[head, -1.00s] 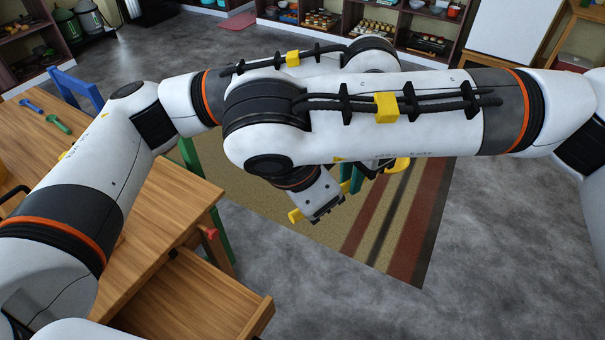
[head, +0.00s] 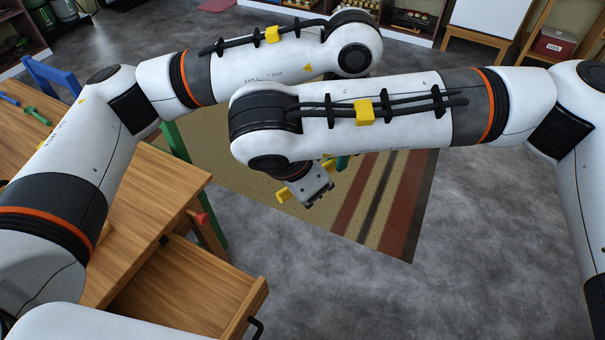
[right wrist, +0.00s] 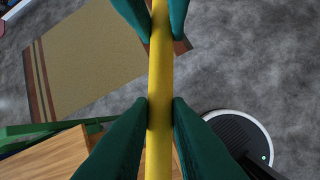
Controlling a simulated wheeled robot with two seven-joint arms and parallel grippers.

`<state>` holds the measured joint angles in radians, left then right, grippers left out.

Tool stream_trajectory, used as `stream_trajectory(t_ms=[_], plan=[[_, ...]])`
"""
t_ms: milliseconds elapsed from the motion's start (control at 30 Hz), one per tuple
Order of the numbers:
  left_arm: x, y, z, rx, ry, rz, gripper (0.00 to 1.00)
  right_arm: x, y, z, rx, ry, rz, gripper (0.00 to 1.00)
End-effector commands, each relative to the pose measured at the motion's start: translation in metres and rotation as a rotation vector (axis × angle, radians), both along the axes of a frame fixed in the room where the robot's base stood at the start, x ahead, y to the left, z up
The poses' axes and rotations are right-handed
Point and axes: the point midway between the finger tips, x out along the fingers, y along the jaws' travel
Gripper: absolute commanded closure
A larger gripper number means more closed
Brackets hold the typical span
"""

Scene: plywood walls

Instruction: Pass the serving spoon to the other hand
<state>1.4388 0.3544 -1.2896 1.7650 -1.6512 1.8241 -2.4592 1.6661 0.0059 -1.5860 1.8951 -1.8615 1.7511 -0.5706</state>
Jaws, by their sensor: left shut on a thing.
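The serving spoon is yellow. In the head view a short piece of its handle (head: 283,196) sticks out left of my right wrist; its bowl is hidden behind the right arm. In the right wrist view the handle (right wrist: 160,75) runs from top to bottom. My right gripper (right wrist: 160,112) has dark green fingers against both sides of the handle. My left gripper (right wrist: 158,18) grips the same handle farther up with teal fingers. In the head view a bit of the left gripper (head: 342,162) shows below the right forearm; the right fingers are hidden.
A wooden table (head: 150,190) stands at left, with an open drawer (head: 195,285) reaching toward me. A blue chair (head: 52,78) is behind it. A striped rug (head: 395,200) lies below the arms. Shelves stand at the back. The grey floor at right is clear.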

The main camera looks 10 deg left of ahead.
Motion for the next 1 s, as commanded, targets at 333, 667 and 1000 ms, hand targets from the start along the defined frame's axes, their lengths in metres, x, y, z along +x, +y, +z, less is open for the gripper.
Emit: stream_trajectory(t_ms=[333, 667, 1000], plan=[[0.0, 0.0, 0.0, 0.0, 0.0, -0.001, 0.58, 0.0, 0.0, 0.0, 0.0, -0.001, 0.001, 1.0], [0.001, 0.0, 0.026, -0.002, -0.004, -0.001, 0.58, 0.0, 0.0, 0.0, 0.0, -0.001, 0.001, 1.0], [0.0, 0.0, 0.096, -0.002, -0.002, 0.0, 0.58, 0.0, 0.0, 0.0, 0.0, -0.001, 0.001, 1.0]])
